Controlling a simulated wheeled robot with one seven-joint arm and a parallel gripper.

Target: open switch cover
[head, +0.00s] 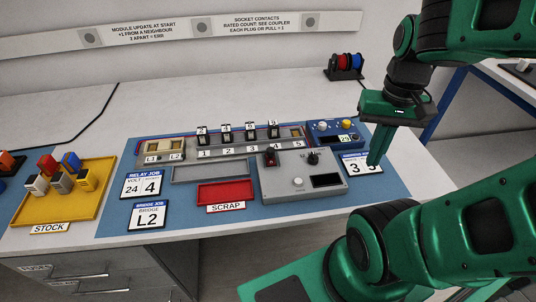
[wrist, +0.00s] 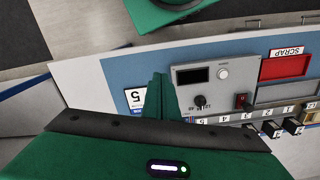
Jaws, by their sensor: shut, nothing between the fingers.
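A grey control box (head: 303,184) stands on the blue mat, with a white button, a black knob and a dark display on top. At its back left corner is a small dark red switch cover (head: 271,157). In the wrist view the cover (wrist: 242,101) is small, and I cannot tell its exact angle. My gripper (head: 375,162) is shut and empty, to the right of the box and apart from the cover. In the wrist view its fingers (wrist: 160,95) lie together left of the box, and part of a number card shows beside them.
A blue box (head: 334,133) with knobs stands behind the grey box. A numbered module rail (head: 222,152) and a red scrap tray (head: 226,194) lie to the left. A yellow stock tray (head: 63,205) is at far left. Job cards lie on the mat.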

